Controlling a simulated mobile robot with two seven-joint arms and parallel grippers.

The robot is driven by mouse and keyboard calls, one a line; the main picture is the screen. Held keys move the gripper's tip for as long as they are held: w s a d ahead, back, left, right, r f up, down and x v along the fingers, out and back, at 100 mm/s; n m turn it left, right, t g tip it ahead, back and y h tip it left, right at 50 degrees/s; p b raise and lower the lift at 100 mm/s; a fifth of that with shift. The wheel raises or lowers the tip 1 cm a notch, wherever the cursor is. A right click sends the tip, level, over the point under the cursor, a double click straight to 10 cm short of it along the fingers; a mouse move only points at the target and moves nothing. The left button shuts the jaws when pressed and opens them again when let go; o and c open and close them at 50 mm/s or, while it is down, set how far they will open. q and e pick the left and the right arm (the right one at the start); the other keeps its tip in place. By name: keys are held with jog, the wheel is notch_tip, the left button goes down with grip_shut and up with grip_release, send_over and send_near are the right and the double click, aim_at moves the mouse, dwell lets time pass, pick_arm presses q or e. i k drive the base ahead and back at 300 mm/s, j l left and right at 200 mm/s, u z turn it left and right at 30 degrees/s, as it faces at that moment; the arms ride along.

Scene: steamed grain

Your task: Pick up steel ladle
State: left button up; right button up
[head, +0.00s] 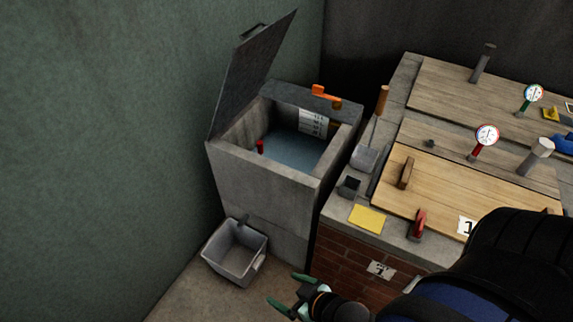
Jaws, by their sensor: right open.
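What looks like the steel ladle (364,157) is at the left end of the brick-fronted counter, beside the grey water tank. It has a square grey metal bowl and a thin handle rising to a wooden grip (383,99). My right gripper (290,293) is open and empty at the bottom of the head view. It is low in the picture, well apart from the ladle, with floor showing past its fingers. My left gripper is not in view.
The open grey tank (255,185) holds water, with its lid raised. A grey bucket (236,262) stands on the floor before it. A small dark square cup (349,187), yellow cloth (367,219), wooden lids (470,185) and a red-rimmed gauge (487,135) occupy the counter.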

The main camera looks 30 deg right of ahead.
aim_at(363, 159)
jog(key=z, duration=1.7)
